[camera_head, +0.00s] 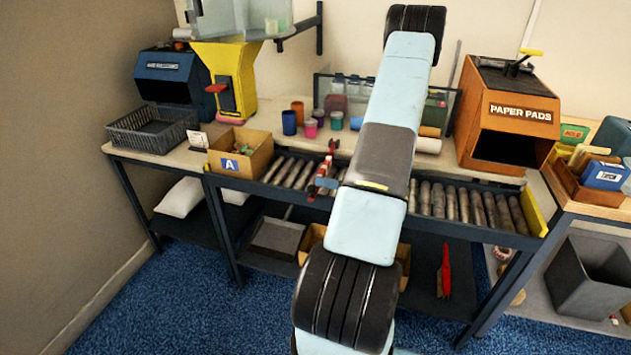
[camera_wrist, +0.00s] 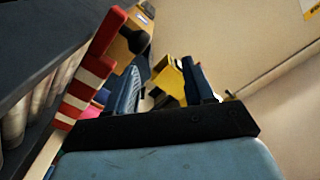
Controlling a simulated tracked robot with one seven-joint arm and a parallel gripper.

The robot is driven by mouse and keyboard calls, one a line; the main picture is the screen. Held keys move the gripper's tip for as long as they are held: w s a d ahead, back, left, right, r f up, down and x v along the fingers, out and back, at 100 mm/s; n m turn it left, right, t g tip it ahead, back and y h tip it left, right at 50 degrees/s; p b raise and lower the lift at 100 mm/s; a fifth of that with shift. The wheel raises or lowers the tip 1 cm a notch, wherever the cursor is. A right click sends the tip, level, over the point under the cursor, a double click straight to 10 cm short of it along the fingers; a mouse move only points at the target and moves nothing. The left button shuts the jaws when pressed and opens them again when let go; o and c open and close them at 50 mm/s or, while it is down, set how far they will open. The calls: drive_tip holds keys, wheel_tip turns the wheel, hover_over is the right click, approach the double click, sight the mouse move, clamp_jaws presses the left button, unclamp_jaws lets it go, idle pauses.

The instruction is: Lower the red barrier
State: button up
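The red barrier (camera_head: 327,165) is a red-and-white striped bar standing raised at the roller conveyor, just left of my arm in the head view. In the wrist view the barrier (camera_wrist: 86,82) runs slanted along the left side, close to my gripper (camera_wrist: 160,75). The gripper's two dark fingers are apart with nothing held between them. The barrier lies outside the left finger; whether they touch I cannot tell. In the head view my arm hides most of the gripper and part of the conveyor; a small blue piece shows by the barrier's lower end.
The roller conveyor (camera_head: 452,203) runs along the bench front. A cardboard box marked A (camera_head: 253,160) stands left of the barrier, with a yellow machine (camera_head: 228,80) behind it. Several coloured cups stand behind the conveyor. An orange paper pads box (camera_head: 514,112) stands at right.

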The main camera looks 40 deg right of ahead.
drive_tip(key=v, duration=0.9)
drive_tip(key=shift+w, duration=0.1)
drive_tip(key=w+a+r+n+g, duration=0.3)
drive_tip(key=a+r+g, duration=1)
drive_tip(key=a+r, duration=0.55)
drive_tip(key=s+a+r+m+t+h, duration=0.1)
drive_tip(key=s+a+r+h, duration=0.4)
drive_tip(key=a+r, duration=0.2)
drive_tip(key=s+a+r+m+t+h, duration=0.1)
drive_tip(key=s+a+r+t+h, duration=0.1)
drive_tip(key=s+a+r+h, duration=0.3)
drive_tip(key=shift+s+a+r+t, duration=0.3)
drive_tip(key=shift+s+a+r, duration=0.2)
drive_tip(key=shift+a+r, duration=1.05)
